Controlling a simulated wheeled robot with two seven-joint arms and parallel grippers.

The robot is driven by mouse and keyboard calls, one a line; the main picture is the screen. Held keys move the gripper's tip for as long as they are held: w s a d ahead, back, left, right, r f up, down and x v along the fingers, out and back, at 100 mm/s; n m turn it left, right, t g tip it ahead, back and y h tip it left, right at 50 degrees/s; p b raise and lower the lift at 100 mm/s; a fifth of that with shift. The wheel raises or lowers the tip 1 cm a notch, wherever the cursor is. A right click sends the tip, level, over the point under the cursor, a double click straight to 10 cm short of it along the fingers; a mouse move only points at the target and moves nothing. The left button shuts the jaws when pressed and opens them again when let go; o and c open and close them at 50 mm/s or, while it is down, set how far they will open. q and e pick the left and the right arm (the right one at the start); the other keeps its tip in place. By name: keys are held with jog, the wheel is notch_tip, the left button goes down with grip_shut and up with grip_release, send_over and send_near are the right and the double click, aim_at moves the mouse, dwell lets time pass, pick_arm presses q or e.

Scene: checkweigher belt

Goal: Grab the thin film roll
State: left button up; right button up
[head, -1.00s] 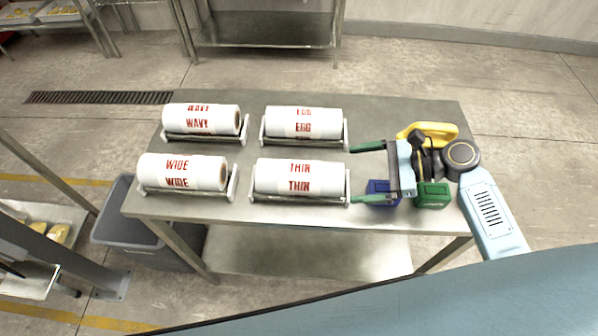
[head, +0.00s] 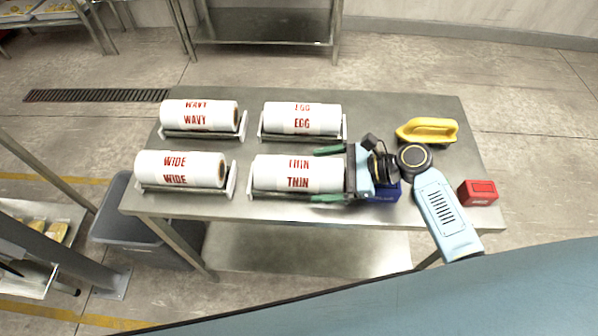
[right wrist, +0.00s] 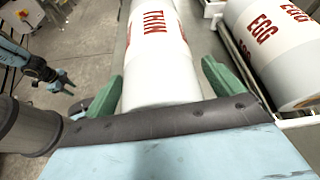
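The thin film roll (head: 297,174), white with red THIN lettering, lies on its stand at the front of the steel table, right of the WIDE roll. It also shows in the right wrist view (right wrist: 155,60). My right gripper (head: 328,174) is open at the roll's right end. Its green fingers lie on either side of the roll, with a gap visible on the EGG roll's side in the right wrist view. The palm hides that end of the roll. My left gripper (right wrist: 62,81) is small at the left of the right wrist view, its green fingers apart and empty.
The EGG roll (head: 302,118) is behind the thin roll, WAVY (head: 199,115) behind WIDE (head: 181,169). A blue box (head: 386,192) is beside my right gripper. A yellow-handled item (head: 427,131) and red box (head: 480,192) are at the right. A grey bin (head: 110,225) stands left.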

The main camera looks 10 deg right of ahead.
jog(key=c, duration=1.2)
jog(key=shift+r, duration=0.1)
jog(key=shift+c, duration=0.4)
